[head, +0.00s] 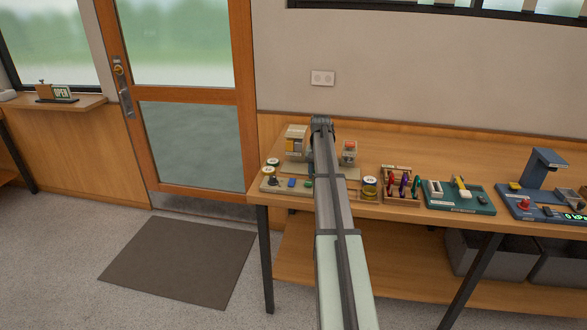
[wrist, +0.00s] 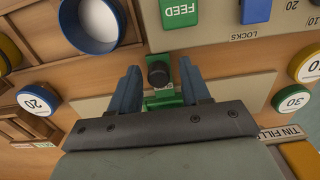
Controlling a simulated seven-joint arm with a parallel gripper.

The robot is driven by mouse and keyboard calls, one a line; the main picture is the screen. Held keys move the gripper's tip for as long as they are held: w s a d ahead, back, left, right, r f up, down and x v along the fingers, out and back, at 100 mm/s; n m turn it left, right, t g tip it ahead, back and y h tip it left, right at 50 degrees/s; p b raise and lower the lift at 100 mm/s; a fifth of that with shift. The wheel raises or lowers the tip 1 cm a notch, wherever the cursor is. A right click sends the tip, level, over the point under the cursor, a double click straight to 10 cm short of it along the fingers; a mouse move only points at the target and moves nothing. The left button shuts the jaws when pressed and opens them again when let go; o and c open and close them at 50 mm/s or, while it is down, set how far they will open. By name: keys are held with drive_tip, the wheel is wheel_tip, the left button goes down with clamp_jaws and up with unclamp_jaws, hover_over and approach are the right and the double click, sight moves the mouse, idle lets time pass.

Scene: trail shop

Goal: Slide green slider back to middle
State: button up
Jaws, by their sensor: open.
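In the wrist view my gripper (wrist: 158,82) is open, with its two blue fingers pointing up the picture. A black knob (wrist: 158,73) stands between the fingertips, with nothing clamped. Green parts, probably the green slider (wrist: 187,80), show beside and below the knob, partly covered by the right finger and the gripper body. I cannot tell whether the knob is part of the slider, or where along its track the slider stands. In the head view a small green piece (head: 309,184) shows beside my arm, which hides the gripper.
In the wrist view a green FEED label (wrist: 180,12) is above the gripper. A blue-rimmed white cup (wrist: 97,22) is upper left. A blue 20 cap (wrist: 38,101) is left, a green 30 cap (wrist: 291,99) right. In the head view a teal tray (head: 480,207) stands further right on the bench.

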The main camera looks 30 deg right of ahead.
drive_tip(key=shift+r, duration=2.85)
